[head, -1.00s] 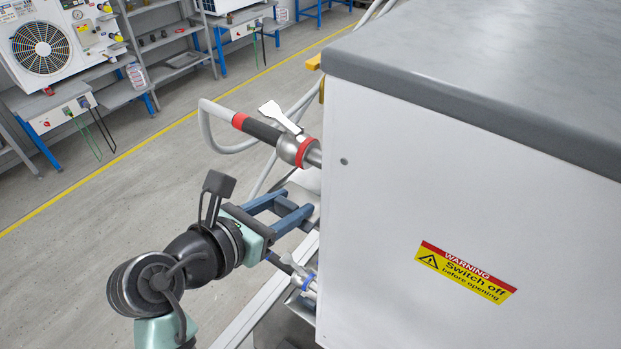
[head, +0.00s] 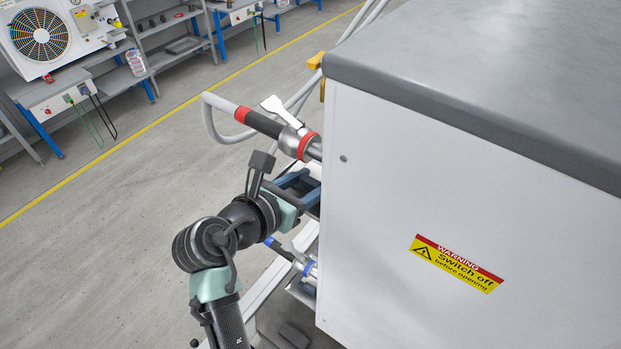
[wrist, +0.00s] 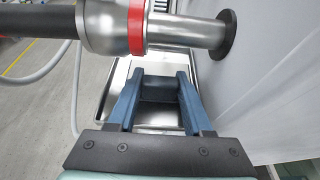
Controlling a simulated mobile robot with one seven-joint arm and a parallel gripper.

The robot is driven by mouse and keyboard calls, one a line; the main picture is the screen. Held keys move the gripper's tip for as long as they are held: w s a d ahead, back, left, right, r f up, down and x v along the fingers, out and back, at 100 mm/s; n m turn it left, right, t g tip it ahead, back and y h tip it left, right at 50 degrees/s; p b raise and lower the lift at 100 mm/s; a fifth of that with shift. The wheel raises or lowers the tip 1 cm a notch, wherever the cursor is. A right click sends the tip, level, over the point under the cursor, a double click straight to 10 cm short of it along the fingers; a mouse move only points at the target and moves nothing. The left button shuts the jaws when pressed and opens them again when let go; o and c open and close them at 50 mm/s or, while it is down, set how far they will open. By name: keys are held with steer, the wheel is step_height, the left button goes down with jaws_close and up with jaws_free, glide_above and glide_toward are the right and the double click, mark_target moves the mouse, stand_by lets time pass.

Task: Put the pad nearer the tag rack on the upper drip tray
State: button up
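My gripper (head: 304,184) is beside the white cabinet, just below the red-banded valve. In the wrist view its two blue fingers (wrist: 161,82) close on the sides of a dark blue-grey block, which looks like the pad (wrist: 160,90). A shiny metal tray (wrist: 113,92), apparently the upper drip tray, lies beyond and below the fingers under the valve pipe. The pad appears above the tray; I cannot tell whether it touches. In the head view the cabinet and my gripper hide most of this tray. I cannot make out the tag rack.
The red-banded valve (head: 296,141) and its pipe (wrist: 190,33) run close above my gripper. The white cabinet (head: 450,210) stands tight on the right. A blue-banded valve (head: 290,256) sits below. A dark flat block (head: 294,335) lies lower down. The floor at left is free.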

steer(key=o, duration=0.4)
